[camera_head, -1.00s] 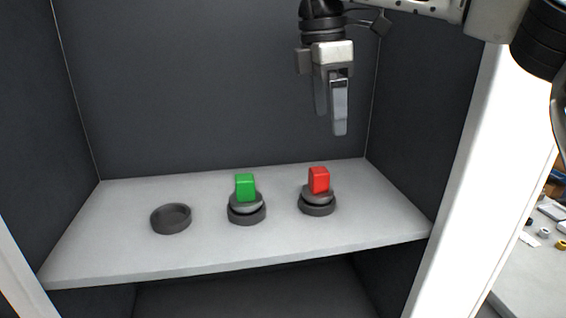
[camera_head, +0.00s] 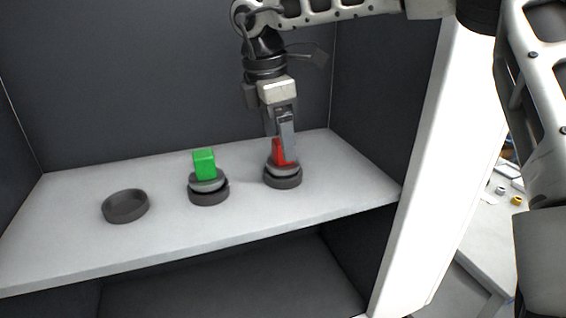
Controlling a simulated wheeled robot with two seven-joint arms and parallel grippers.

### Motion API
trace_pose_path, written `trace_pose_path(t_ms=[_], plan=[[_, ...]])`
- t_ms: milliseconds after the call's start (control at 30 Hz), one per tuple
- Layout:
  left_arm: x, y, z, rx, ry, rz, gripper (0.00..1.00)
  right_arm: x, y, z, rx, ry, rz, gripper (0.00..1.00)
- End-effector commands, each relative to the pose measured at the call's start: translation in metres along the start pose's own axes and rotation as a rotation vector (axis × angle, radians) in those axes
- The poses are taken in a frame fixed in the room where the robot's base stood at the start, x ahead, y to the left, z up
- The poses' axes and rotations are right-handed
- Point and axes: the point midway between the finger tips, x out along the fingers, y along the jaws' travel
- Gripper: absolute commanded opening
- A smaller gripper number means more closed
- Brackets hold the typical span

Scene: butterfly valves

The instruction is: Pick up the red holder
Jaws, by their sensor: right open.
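The red holder (camera_head: 278,153) stands upright on a round grey disc (camera_head: 283,171), which sits in a dark ring base on the right part of the shelf. My right gripper (camera_head: 282,150) points down over the red holder, with its fingers at the holder's height. The fingers are open and partly hide the red block. Whether they touch it I cannot tell. My left gripper is not in view.
A green holder (camera_head: 204,163) stands on a similar grey disc and dark base to the left. An empty dark ring base (camera_head: 125,206) lies farther left on the light grey shelf (camera_head: 70,235). Dark cabinet walls and a white post (camera_head: 432,170) bound the space.

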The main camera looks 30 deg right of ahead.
Motion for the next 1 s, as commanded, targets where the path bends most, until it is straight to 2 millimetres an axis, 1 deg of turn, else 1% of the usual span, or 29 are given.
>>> trace_pose_path(t_ms=[167,200,300,400,567,600,667,700,767,800,867,900,1000], plan=[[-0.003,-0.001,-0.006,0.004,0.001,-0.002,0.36,0.025,-0.001,0.008,-0.001,-0.003,-0.005,0.81],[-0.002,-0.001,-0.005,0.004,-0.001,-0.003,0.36,0.031,-0.001,0.007,-0.002,-0.001,-0.004,0.81],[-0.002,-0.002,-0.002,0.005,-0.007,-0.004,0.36,0.042,-0.001,0.007,-0.001,-0.001,-0.003,0.81],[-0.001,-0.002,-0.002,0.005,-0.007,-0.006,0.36,0.046,-0.001,0.006,-0.001,0.0,-0.002,0.81],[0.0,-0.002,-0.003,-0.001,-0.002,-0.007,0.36,0.046,0.0,0.006,0.0,0.0,-0.001,0.81],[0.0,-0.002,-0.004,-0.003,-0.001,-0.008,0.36,0.046,0.0,0.006,0.0,0.0,-0.001,0.76],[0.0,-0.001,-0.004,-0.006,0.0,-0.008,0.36,0.046,0.0,0.006,0.0,0.0,-0.001,0.59],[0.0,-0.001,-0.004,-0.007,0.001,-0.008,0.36,0.046,0.0,0.006,0.0,0.0,-0.001,0.48],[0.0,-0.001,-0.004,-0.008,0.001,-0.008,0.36,0.046,0.0,0.006,0.0,0.0,-0.001,0.31],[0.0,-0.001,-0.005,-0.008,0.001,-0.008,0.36,0.046,0.0,0.006,0.0,0.0,-0.001,0.2],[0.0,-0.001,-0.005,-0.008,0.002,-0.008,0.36,0.046,0.0,0.006,0.0,0.0,-0.001,0.03],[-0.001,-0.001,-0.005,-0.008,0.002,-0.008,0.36,0.043,0.001,0.006,0.0,0.002,0.004,0.01],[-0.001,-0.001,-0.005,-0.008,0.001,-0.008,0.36,0.043,0.001,0.006,0.0,0.002,0.004,0.01]])
